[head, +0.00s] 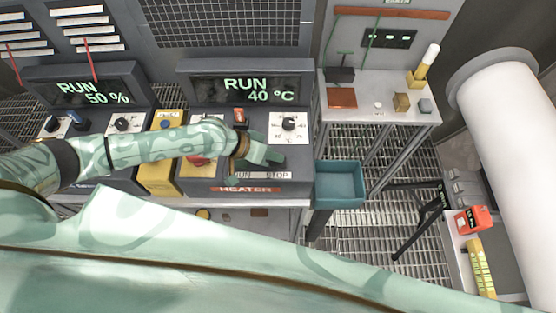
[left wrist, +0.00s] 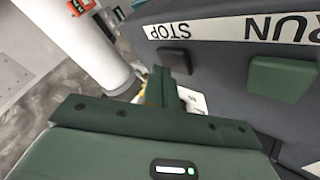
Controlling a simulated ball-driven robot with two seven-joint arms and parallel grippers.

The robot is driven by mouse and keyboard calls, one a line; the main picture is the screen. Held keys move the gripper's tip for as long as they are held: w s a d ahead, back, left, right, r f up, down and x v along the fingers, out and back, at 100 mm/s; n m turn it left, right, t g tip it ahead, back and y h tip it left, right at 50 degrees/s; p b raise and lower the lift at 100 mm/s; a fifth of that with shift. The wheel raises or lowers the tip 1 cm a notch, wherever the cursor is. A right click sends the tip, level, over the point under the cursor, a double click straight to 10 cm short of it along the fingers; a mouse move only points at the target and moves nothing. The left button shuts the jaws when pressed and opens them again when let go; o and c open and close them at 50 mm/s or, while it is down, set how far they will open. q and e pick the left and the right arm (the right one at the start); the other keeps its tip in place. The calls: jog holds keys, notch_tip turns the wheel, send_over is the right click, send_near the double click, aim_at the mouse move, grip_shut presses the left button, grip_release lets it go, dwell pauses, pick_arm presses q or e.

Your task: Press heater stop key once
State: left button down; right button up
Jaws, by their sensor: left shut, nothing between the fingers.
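The heater unit (head: 245,189) has a screen (head: 245,89) reading RUN 40 °C, a dial and a RUN/STOP label strip (head: 262,175). In the left wrist view the dark stop key (left wrist: 176,57) sits beside the STOP lettering, and the green run key (left wrist: 283,82) sits under RUN. My left gripper (head: 275,156) is shut and empty, over the heater's front panel just above the label strip. In the left wrist view its fingertips (left wrist: 160,80) are close to the stop key and partly overlap it; I cannot tell whether they touch. My right gripper is not in view.
A second panel at left has a screen (head: 88,93) reading RUN 50 %. A yellow box (head: 158,178) stands left of the heater. A teal bin (head: 340,184) is just right of it. A side table (head: 385,104) holds small blocks; a white pipe (head: 505,150) stands at right.

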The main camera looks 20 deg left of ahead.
aim_at(273, 162)
pick_arm(q)
jog(key=shift+f+b, duration=0.35)
jog(key=shift+f, duration=0.2)
dwell(0.6)
jog(key=shift+r, duration=0.15)
jog(key=shift+r+p, duration=0.8)
jog(key=shift+p, duration=0.15)
notch_tip(273, 162, up, 5)
jog(key=p, duration=0.5)
jog(key=shift+r, duration=0.1)
jog(key=shift+a, duration=0.1)
dwell(0.6)
